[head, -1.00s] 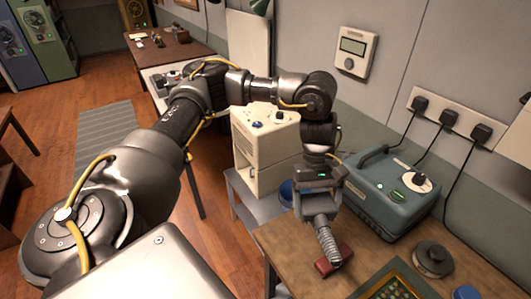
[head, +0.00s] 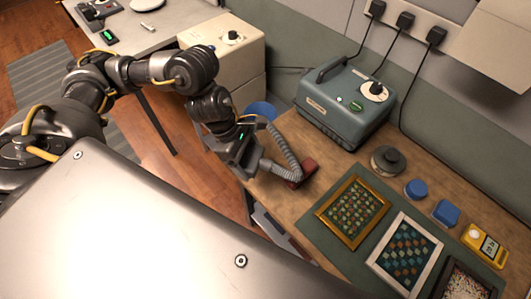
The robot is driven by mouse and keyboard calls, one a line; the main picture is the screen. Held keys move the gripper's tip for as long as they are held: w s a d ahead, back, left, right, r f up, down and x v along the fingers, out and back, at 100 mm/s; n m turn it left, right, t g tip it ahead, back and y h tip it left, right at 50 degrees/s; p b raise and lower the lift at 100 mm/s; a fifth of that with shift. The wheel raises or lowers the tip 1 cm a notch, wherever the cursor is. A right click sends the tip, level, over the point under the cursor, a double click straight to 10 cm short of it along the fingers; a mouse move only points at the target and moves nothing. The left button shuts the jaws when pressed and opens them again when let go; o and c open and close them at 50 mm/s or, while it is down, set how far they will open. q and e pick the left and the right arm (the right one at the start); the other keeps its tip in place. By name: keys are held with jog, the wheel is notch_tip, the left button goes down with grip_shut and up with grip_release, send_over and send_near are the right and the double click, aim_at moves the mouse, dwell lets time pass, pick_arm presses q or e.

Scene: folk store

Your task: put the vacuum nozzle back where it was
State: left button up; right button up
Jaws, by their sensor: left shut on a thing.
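The vacuum nozzle shows as a grey ribbed hose (head: 286,150) that loops from beside my left gripper to a dark red block (head: 303,171) on the wooden table (head: 285,205). My left gripper (head: 251,170) is at the table's left edge, just left of the block, and is shut on the nozzle's near part. The held end is mostly hidden by the gripper. My right gripper is not in view.
A blue-grey machine (head: 345,105) stands behind the block, plugged into the wall. A gold-framed tray (head: 353,211) and a white-framed tray (head: 404,254) lie on a green mat. A round dark tin (head: 388,160), blue containers (head: 446,212) and a yellow meter (head: 484,246) stand at the right.

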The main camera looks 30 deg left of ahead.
pick_arm(q)
jog(key=shift+s+f+n+t, duration=0.1)
jog(key=shift+s+n+t, duration=0.3)
jog(key=shift+s+n, duration=0.6)
jog(key=shift+a+n, duration=0.15)
jog(key=shift+n, duration=0.35)
jog(key=shift+f, duration=0.1)
jog(key=w+f, duration=0.3)
jog(key=w, duration=0.1)
jog(key=w+f, duration=0.3)
jog(key=w, duration=0.2)
jog(key=w+a+f, duration=0.1)
jog(key=w+f, duration=0.2)
jog(key=w, duration=0.1)
jog(key=shift+w+f, duration=0.25)
jog(key=shift+w, duration=0.05)
jog(key=shift+w+f, duration=0.1)
jog(key=shift+f, duration=1.6)
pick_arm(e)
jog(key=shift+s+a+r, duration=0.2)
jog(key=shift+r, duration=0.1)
